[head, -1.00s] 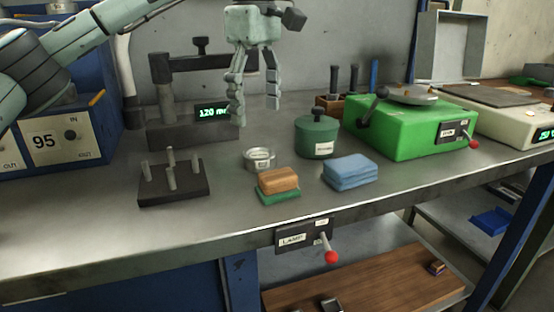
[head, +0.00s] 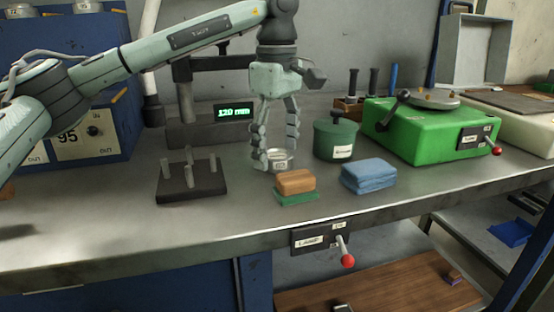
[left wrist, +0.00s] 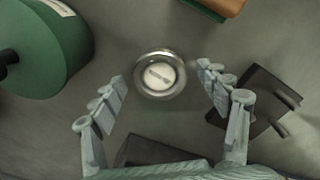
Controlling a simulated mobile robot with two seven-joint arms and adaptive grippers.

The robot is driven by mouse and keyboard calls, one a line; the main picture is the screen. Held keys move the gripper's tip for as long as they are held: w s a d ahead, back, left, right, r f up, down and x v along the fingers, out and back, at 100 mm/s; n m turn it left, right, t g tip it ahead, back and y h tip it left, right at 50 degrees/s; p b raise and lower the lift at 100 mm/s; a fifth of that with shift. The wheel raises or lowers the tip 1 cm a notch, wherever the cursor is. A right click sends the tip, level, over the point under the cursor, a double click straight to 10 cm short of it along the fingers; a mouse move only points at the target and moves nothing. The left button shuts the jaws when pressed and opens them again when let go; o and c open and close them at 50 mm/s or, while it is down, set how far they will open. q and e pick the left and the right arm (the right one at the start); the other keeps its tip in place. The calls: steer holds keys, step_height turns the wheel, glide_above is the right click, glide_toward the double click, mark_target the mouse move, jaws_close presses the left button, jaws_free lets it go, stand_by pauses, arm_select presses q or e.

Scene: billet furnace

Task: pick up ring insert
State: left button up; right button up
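The ring insert (head: 281,160) is a short, shiny metal ring with a pale label. It lies flat on the metal bench behind the orange-and-green sponge. In the left wrist view the ring insert (left wrist: 160,91) shows from above, between the fingertips, with a gap on both sides. My left gripper (head: 276,152) points down over it, fingers spread and empty; one finger hides part of the ring in the head view. The left gripper (left wrist: 163,80) is open in the left wrist view as well. My right gripper is in neither view.
A black peg block (head: 192,190) stands left, the orange-and-green sponge (head: 296,182) in front, folded blue cloths (head: 369,175) and a green canister (head: 334,140) right. A gauge stand (head: 195,133) reading 120 mm is behind. The front left bench is clear.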

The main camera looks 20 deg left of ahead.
arm_select(q)
steer(key=c, duration=1.4)
steer(key=shift+c, duration=0.9)
steer(key=shift+r, duration=0.15)
